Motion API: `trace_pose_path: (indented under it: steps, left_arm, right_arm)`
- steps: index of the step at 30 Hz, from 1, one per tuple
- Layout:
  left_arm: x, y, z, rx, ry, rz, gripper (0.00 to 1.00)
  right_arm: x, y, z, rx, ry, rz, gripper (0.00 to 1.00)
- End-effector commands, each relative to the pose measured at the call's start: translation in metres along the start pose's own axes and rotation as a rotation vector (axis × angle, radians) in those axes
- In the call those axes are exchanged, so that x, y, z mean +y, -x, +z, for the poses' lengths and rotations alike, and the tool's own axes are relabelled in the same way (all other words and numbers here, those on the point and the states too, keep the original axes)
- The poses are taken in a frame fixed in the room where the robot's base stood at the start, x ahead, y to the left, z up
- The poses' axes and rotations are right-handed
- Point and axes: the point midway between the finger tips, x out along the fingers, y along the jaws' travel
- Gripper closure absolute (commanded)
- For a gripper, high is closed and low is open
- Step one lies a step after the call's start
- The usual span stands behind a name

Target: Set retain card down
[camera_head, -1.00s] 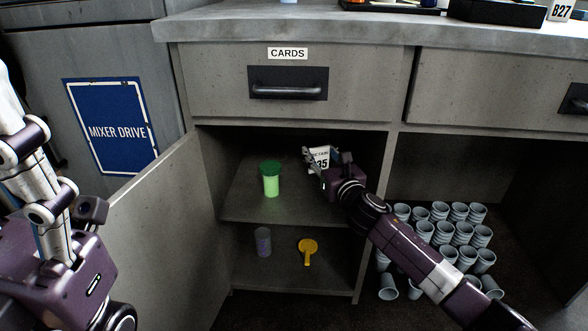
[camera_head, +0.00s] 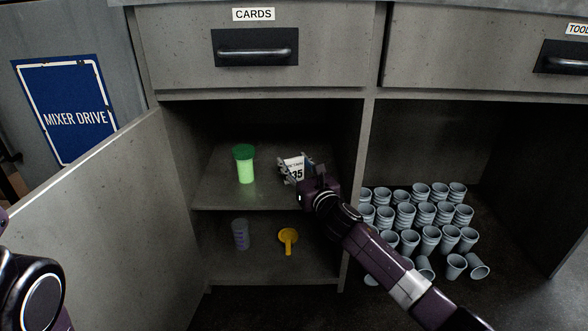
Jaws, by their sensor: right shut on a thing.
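The retain card (camera_head: 295,171) is a white card with dark print ending in "35". My right gripper (camera_head: 291,174) is shut on it inside the open cabinet, at the right part of the upper shelf (camera_head: 222,191). The card looks upright and faces me. I cannot tell whether its lower edge touches the shelf, as the gripper hides part of it.
The lower shelf holds a grey translucent cup (camera_head: 240,235) and a yellow scoop-like item (camera_head: 288,240). The open cabinet door (camera_head: 100,220) stands at the left. Many grey cups (camera_head: 430,215) fill the right bay. The CARDS drawer (camera_head: 255,48) above is shut.

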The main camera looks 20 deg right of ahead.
Motion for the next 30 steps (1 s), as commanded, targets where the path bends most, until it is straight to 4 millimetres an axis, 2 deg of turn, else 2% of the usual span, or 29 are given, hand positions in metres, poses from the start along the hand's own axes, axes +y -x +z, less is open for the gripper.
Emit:
trace_pose_path:
  steps: [11, 12, 16, 26, 30]
  left_arm:
    - [0.001, -0.001, -0.001, 0.004, -0.001, 0.002, 0.38]
    - [0.001, -0.002, -0.001, 0.004, -0.001, 0.002, 0.38]
    - [0.001, -0.002, -0.001, 0.003, -0.001, 0.002, 0.38]
    - [0.000, -0.004, -0.001, 0.005, 0.000, 0.003, 0.38]
    - [-0.002, -0.005, 0.003, -0.003, 0.002, -0.005, 0.38]
  right_arm:
    - [0.000, 0.000, -0.003, 0.000, 0.001, 0.000, 0.82]
    - [0.000, 0.000, -0.002, -0.001, 0.001, 0.000, 0.54]
    - [0.000, 0.000, -0.002, 0.000, 0.001, 0.000, 0.41]
    - [0.000, 0.000, 0.002, -0.001, -0.001, 0.001, 0.41]
    - [0.000, 0.013, 0.002, 0.002, 0.002, 0.001, 0.41]
